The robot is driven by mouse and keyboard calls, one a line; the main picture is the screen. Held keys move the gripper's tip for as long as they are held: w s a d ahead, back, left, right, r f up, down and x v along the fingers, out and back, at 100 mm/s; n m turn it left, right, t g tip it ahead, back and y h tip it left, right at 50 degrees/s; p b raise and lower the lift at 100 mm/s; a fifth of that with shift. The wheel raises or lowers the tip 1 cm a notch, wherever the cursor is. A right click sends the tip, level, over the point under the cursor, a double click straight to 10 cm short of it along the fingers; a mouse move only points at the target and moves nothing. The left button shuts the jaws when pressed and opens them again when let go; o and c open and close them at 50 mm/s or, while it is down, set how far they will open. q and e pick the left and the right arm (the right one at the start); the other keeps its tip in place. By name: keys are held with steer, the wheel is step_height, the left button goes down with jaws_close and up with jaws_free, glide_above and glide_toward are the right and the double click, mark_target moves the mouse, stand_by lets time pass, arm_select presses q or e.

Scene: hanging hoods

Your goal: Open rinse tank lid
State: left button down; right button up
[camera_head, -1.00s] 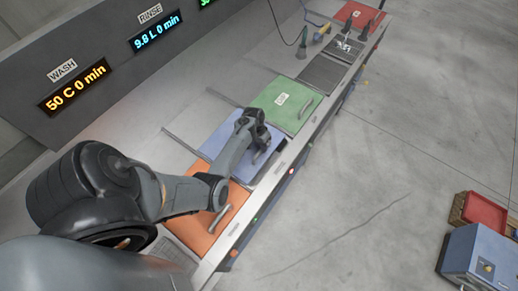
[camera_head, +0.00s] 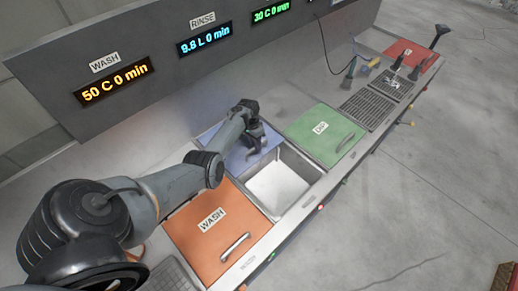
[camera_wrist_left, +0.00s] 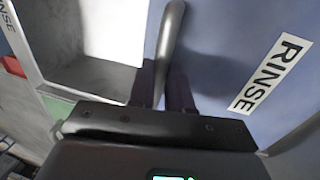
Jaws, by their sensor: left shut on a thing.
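The blue rinse lid (camera_head: 238,161) lies back toward the display wall, and the steel rinse tank (camera_head: 279,187) in front of it is uncovered. In the left wrist view the lid (camera_wrist_left: 225,35) carries a RINSE label (camera_wrist_left: 270,75) and a metal bar handle (camera_wrist_left: 171,35). My left gripper (camera_head: 257,150) is over the lid's front part, and in the wrist view its fingers (camera_wrist_left: 162,88) are closed around the handle. The open tank (camera_wrist_left: 95,40) shows beside the handle there. My right gripper is in neither current view.
The orange WASH lid (camera_head: 215,222) is closed on the near side and the green DIP lid (camera_head: 322,133) is closed on the far side. Drain grates (camera_head: 366,109) and taps lie farther along the counter. The display wall (camera_head: 150,60) stands behind.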

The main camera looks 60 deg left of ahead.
arm_select(q)
steer(key=c, duration=1.1)
jaws_free()
steer(key=shift+o, duration=0.2)
steer(key=shift+r, duration=0.1)
steer(key=shift+r, duration=0.25)
step_height(320, 180, up, 10)
steer(key=a+p, duration=0.1)
steer(key=a, duration=0.1)
steer(key=shift+s, duration=0.2)
steer(key=shift+f, duration=0.1)
